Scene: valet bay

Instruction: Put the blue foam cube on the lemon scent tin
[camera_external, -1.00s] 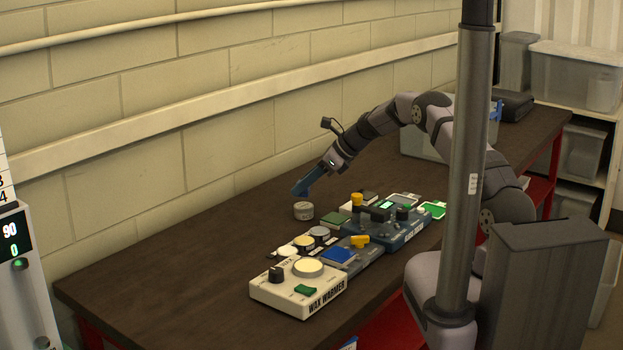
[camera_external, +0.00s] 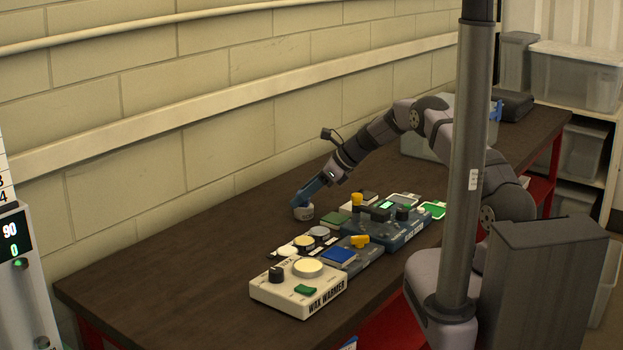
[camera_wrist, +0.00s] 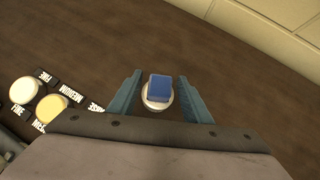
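The blue foam cube (camera_wrist: 159,88) lies over a round pale tin (camera_wrist: 158,107) in the wrist view, seen from above, and appears to rest on its top. My gripper (camera_wrist: 160,78) is open, with one blue finger on each side of the cube and visible gaps between. In the external view my gripper (camera_external: 302,204) is low at the tin (camera_external: 303,214), which stands alone on the table near the wall; the fingers hide the cube there. The tin's label is not readable, so I cannot tell its scent.
A row of tins on labelled spots (camera_external: 303,241), a white wax warmer (camera_external: 298,290) and a blue device (camera_external: 385,230) stand in front and to the right. A blue pad (camera_external: 338,255) lies between them. The table (camera_external: 180,270) is clear to the left.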

